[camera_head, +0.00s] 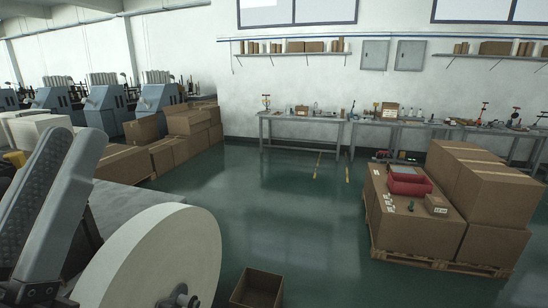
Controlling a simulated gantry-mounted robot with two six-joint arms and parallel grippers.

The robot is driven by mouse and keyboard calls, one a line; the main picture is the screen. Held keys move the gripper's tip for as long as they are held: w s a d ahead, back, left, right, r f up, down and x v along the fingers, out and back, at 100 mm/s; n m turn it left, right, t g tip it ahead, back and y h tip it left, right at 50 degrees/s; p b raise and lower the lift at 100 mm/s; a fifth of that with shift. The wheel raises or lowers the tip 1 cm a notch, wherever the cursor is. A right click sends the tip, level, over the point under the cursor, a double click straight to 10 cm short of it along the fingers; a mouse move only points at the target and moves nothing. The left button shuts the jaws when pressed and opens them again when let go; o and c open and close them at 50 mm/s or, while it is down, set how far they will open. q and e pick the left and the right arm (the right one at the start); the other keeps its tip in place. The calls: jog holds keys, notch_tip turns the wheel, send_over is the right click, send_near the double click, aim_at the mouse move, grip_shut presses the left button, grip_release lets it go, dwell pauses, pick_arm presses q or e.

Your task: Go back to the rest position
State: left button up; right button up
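My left gripper (76,142) shows large and close at the left edge of the head view. Two grey finger-like plates point up and lean to the right, side by side. The nearer plate has a textured face, the other is smooth. Only a narrow dark strip shows between them, so I cannot tell whether they are apart or shut. I see nothing held at their tips. The rest of that arm is mostly cut off by the picture edge. My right gripper is not in view.
A big white paper roll (150,262) stands close at lower left, beside the gripper. An open cardboard box (257,288) is on the floor. A pallet (440,262) with cartons and a red bin (408,182) stands at right. The green floor (300,215) between is clear.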

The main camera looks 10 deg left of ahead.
pick_arm(q)
notch_tip(320, 180, up, 38)
jog(key=p, duration=3.4)
jog(key=shift+f, duration=0.2)
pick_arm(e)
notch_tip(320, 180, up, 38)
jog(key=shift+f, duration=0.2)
